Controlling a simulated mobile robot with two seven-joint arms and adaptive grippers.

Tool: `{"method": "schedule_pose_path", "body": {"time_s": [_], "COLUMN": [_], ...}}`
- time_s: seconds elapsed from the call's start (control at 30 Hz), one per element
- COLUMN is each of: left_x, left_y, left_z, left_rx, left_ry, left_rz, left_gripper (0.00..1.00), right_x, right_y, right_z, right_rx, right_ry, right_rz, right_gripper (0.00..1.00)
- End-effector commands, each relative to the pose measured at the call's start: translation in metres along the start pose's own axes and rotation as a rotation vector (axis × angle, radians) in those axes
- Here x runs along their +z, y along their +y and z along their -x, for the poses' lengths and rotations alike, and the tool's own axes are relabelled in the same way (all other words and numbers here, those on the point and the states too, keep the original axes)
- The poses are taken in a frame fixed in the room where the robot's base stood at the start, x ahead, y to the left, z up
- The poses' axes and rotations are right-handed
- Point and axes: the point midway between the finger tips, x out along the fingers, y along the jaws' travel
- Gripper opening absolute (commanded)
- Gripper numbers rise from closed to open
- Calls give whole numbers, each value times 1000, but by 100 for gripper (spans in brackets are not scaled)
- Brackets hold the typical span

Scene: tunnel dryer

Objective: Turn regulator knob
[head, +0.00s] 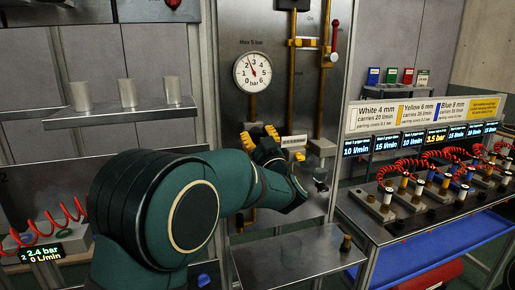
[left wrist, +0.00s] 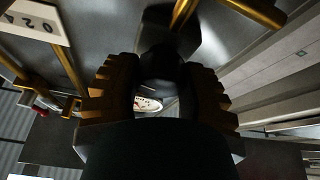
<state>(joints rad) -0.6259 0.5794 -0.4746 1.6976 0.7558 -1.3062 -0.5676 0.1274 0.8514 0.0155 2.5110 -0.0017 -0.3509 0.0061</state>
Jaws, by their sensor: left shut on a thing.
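My left gripper (head: 259,134) reaches in from the left to the grey panel, below the round gauge. In the left wrist view its two yellow ribbed fingers (left wrist: 165,95) stand on either side of a dark knob (left wrist: 163,68) and are shut on it. The knob is in shadow, so any marks on it cannot be read. In the head view my gripper and arm hide it. The white pressure gauge (head: 253,71) is labelled "Max 5 bar". Its needle points up and slightly left, near the 2 to 3 marks. My right gripper is not in view.
Brass pipes (head: 292,75) and a red-handled lever (head: 334,45) are on the panel right of the gauge. A shelf with metal cylinders (head: 122,113) is at left. A display (head: 44,254) reads 2.4 bar. A bench with fittings and red coiled hoses (head: 440,160) stands at right.

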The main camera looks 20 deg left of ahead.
Motion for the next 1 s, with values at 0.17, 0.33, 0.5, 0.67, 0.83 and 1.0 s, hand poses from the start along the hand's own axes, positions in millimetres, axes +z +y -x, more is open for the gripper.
{"method": "schedule_pose_path", "body": {"time_s": [0.17, 0.33, 0.5, 0.67, 0.83, 1.0], "left_x": [0, -2, -2, -2, -1, -1], "left_y": [-1, -1, 0, 0, 0, 0], "left_z": [0, -1, -1, -1, -1, 3], "left_rx": [-40, -49, -48, -48, -48, -47], "left_ry": [6, 6, 6, 6, 4, 3], "left_rz": [97, 118, 116, 115, 114, 113], "left_gripper": [6, 6, 7, 74, 74, 74], "right_x": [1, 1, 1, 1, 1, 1], "right_y": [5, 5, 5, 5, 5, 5], "right_z": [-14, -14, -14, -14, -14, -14], "right_rx": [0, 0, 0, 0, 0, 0], "right_ry": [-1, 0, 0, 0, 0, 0], "right_rz": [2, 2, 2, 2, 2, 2], "right_gripper": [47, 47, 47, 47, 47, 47]}}
